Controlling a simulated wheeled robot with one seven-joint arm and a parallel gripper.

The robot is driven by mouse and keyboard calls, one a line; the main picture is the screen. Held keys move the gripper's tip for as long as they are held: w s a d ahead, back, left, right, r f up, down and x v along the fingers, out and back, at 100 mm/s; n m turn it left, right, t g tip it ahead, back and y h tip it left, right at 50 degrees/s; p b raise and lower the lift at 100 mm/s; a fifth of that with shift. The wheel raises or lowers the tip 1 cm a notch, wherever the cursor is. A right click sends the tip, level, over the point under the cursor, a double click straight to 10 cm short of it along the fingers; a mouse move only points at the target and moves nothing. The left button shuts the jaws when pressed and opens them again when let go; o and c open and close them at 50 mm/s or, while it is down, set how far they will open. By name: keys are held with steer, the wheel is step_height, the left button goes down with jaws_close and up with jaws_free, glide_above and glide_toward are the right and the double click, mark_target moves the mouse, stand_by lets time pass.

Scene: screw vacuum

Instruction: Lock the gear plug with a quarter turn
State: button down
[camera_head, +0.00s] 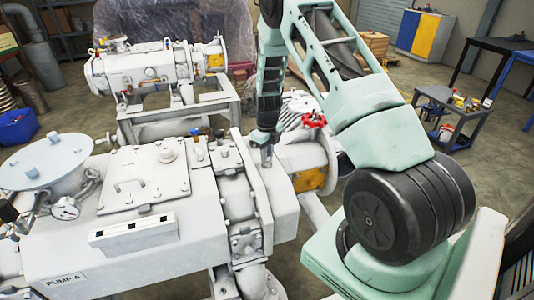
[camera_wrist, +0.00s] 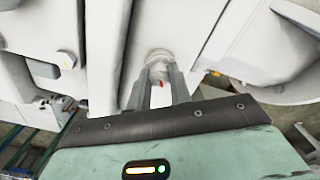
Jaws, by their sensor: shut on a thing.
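The gear plug (camera_wrist: 159,58) is a pale, round-topped fitting in the white pump housing in the wrist view. A small red mark shows on it between the fingers. My gripper (camera_wrist: 160,82) is shut on the plug, with one finger on each side. In the head view my gripper (camera_head: 267,158) points down at the top of the pump housing (camera_head: 225,185), near its right end. The fingers hide most of the plug there, and I cannot tell its turn angle.
A second pump (camera_head: 150,70) stands behind. A tool cart (camera_head: 450,110) is at far right.

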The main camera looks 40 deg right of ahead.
steer(key=c, duration=1.2)
jaws_free()
step_height(320, 180, up, 17)
steer(key=shift+r+b, duration=0.15)
steer(key=shift+b, duration=1.1)
steer(key=shift+o, duration=0.2)
